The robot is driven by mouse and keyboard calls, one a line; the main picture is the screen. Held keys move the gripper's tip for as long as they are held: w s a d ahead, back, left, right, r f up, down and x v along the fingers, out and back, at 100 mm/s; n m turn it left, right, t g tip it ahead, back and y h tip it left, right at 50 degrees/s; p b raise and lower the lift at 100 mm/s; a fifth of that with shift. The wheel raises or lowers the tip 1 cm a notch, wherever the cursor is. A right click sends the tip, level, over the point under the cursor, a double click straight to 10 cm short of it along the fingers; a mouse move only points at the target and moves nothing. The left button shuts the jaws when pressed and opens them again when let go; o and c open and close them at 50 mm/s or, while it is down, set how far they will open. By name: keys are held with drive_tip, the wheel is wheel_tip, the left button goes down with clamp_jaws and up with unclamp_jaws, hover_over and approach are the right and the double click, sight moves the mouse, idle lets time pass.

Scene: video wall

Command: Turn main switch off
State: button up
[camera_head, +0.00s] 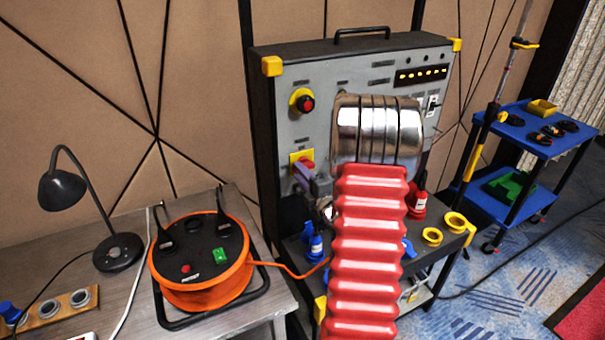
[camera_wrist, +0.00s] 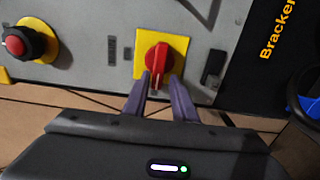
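The main switch is a red rotary handle on a yellow square plate, on the front of the grey control panel. It shows in the wrist view (camera_wrist: 158,58) and, partly covered by my gripper, in the head view (camera_head: 305,158). Its handle stands roughly upright in the wrist view. My gripper (camera_wrist: 160,78) has its two purple fingers apart, one on each side of the handle's lower end. I cannot tell if either finger touches it. In the head view my gripper (camera_head: 303,178) is just below the switch, mostly hidden by my arm.
A red button on a yellow base (camera_head: 302,102) sits above the switch. Blue (camera_head: 316,248) and red (camera_head: 417,200) plugs stand on the ledge below the panel. An orange cable reel (camera_head: 200,262) and black lamp (camera_head: 118,252) are on the left table. A blue cart (camera_head: 520,145) stands right.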

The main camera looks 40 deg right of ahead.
drive_tip(key=shift+o, duration=0.6)
drive_tip(key=shift+d+r, duration=0.1)
drive_tip(key=shift+r, duration=0.05)
drive_tip(key=shift+s, duration=0.1)
drive_tip(key=v, duration=1.3)
drive_tip(key=shift+s+a, duration=0.2)
drive_tip(key=shift+s, duration=0.1)
